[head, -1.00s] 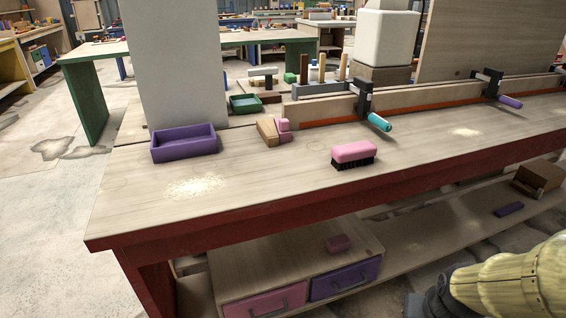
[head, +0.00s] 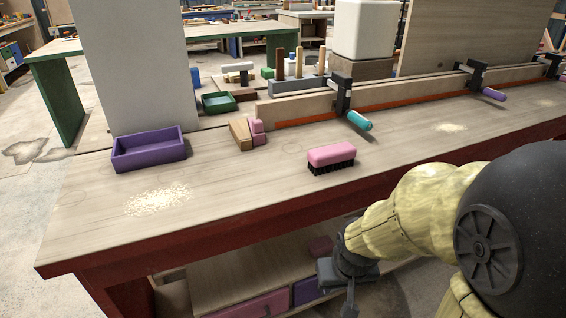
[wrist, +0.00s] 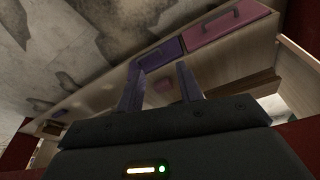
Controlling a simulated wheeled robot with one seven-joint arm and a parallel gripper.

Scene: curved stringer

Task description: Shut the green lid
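I cannot make out a green lid for certain. A shallow dark-green tray-like piece (head: 218,102) lies at the back of the bench in the head view, behind the purple tray. My gripper (head: 350,300) is low in front of the bench, by the lower shelf, partly cut off by the frame's bottom edge. In the wrist view my gripper (wrist: 160,88) has its two fingers apart, with nothing visibly held.
A purple tray (head: 148,149), a pink brush (head: 331,156) and clamps with teal (head: 360,121) and purple handles are on the bench. Below, a drawer unit has a purple drawer (wrist: 158,57) and a pink drawer (wrist: 222,25). The bench's front left top is mostly clear.

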